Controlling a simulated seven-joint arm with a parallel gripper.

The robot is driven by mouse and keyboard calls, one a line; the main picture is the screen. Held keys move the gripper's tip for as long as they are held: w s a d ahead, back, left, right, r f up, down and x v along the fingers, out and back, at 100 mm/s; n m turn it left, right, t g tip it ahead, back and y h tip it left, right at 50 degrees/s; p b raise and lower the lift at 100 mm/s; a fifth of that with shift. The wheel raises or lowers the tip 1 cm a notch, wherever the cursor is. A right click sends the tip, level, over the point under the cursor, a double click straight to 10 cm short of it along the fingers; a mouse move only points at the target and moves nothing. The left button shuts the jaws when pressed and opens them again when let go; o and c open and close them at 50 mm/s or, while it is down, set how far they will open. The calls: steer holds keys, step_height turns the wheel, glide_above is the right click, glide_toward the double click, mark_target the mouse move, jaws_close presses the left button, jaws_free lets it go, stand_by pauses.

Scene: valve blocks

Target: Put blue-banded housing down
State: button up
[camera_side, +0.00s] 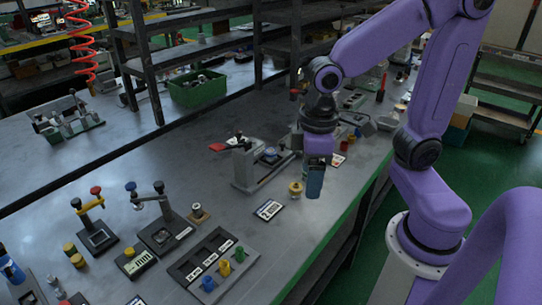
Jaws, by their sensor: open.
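My gripper (314,188) points down just above the bench, right of centre; its fingers are seen edge-on and the gap between them is hidden. A small blue-topped part (270,154) sits in a grey clamp fixture (246,168) with a red lever, left of my gripper. A blue part (208,284) stands in the front slot of a grey tray (190,268), beside a yellow and a green part. I cannot tell which blue part is the blue-banded housing. A brass-coloured round part (295,188) stands just left of my fingertips.
A white label card (268,210) lies in front of the brass part. Toggle-clamp fixtures (162,232) stand at the front left. Shelf posts and a green bin (197,90) stand behind. The bench's right edge (345,222) is near my gripper. Bare bench lies left of the clamp fixture.

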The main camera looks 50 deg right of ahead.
steer(key=w+d+m, duration=0.2)
steer(key=w+m, duration=0.5)
steer(key=w, duration=0.5)
steer(key=m, duration=1.6)
glide_above(271, 150)
step_height(271, 150, down, 5)
step_height(271, 150, down, 16)
steer(key=shift+f, duration=0.15)
steer(key=c, duration=1.3)
